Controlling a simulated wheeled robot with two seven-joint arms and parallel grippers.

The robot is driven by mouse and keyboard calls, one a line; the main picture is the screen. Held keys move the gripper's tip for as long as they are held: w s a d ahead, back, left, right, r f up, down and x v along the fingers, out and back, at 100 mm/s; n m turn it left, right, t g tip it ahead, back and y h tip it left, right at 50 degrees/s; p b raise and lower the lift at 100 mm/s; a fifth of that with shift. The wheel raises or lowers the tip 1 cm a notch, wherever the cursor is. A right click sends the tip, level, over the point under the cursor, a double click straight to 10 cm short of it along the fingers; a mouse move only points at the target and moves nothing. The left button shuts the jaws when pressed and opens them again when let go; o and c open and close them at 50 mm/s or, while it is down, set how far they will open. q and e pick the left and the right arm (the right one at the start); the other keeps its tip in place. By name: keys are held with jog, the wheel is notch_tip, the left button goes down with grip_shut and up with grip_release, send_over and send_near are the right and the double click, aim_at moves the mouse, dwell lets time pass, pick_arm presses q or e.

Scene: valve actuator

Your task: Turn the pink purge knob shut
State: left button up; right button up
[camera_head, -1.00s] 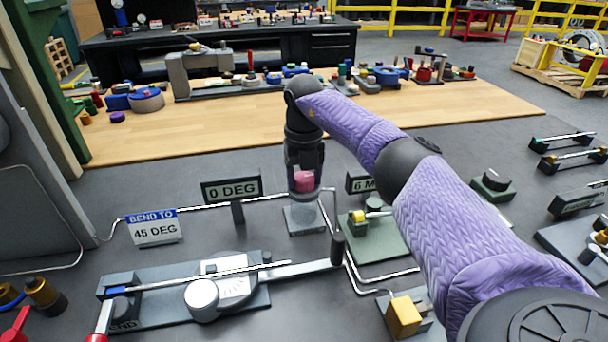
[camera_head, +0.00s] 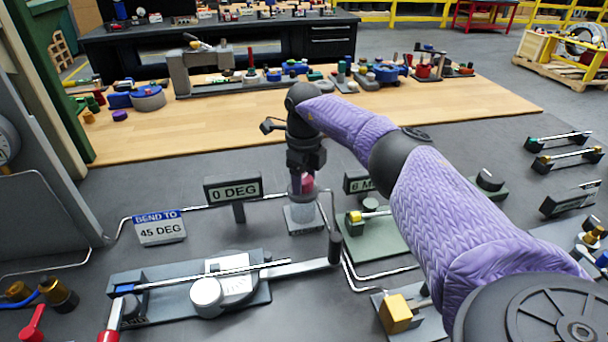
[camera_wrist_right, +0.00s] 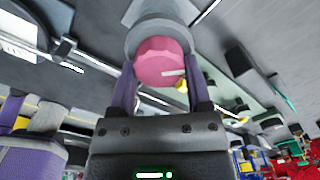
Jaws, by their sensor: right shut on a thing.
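The pink purge knob (camera_head: 307,183) sits on top of a pale cylinder on a small grey base (camera_head: 304,219), near the middle of the head view. My right gripper (camera_head: 302,184) reaches down over it, with its fingers on both sides. In the right wrist view the knob (camera_wrist_right: 160,62) lies between the two purple fingers of the right gripper (camera_wrist_right: 162,82), which is shut on it. A white mark shows on the knob's face. Part of the knob is hidden by the fingers in the head view. My left gripper is not in view.
A "0 DEG" sign (camera_head: 233,189) stands left of the knob, and a "BEND TO 45 DEG" sign (camera_head: 159,228) is farther left. A green base with a yellow-tipped valve (camera_head: 369,218) is close on the right. A lever bender (camera_head: 205,290) lies in front.

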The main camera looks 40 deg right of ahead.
aim_at(304, 178)
jog(key=n, duration=0.4)
jog(key=shift+w+d+n, duration=0.1)
jog(key=shift+n, duration=2.1)
jog(key=shift+r, duration=0.1)
jog(key=o, duration=1.3)
notch_tip(304, 178, up, 10)
jog(key=shift+f+p, duration=0.1)
jog(key=shift+p, duration=0.75)
